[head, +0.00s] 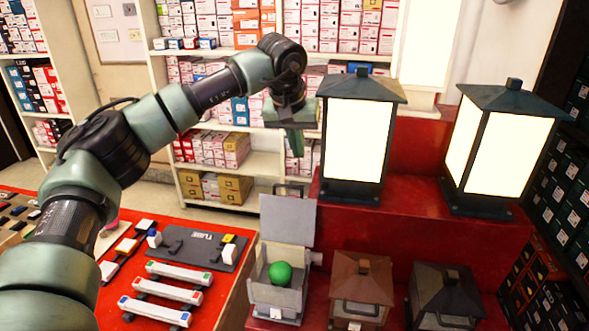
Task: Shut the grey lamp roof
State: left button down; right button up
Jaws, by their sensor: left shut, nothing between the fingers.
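The grey lamp (262,291) stands on the red lower step, in the lower middle of the head view. Its grey roof (287,222) is tipped up and open, standing nearly upright at the back of the body. A green ball (280,272) sits inside the open lamp. My left gripper (297,150) points down above and behind the raised roof, apart from it in the picture. Its fingers are shut and empty. My right gripper is out of view.
A brown lamp (360,290) and a dark lamp (447,298), both with roofs down, stand right of the grey lamp. Two tall lit lanterns (357,140) (497,150) stand on the step above. A red table (215,290) with white bars lies left. Box shelves (230,150) stand behind.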

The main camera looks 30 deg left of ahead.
pick_arm(q)
jog(key=w+a+f+p, duration=0.3)
jog(key=f+p, duration=0.2)
jog(key=f, duration=0.2)
jog(key=shift+y, duration=0.4)
jog(key=s, duration=0.1)
jog(key=s+p, duration=0.1)
jog(key=s+d, duration=0.1)
jog(key=s, duration=0.1)
jog(key=shift+f+p, duration=0.3)
jog(key=shift+p, duration=0.05)
jog(key=shift+f, duration=0.1)
jog(key=shift+w, duration=0.1)
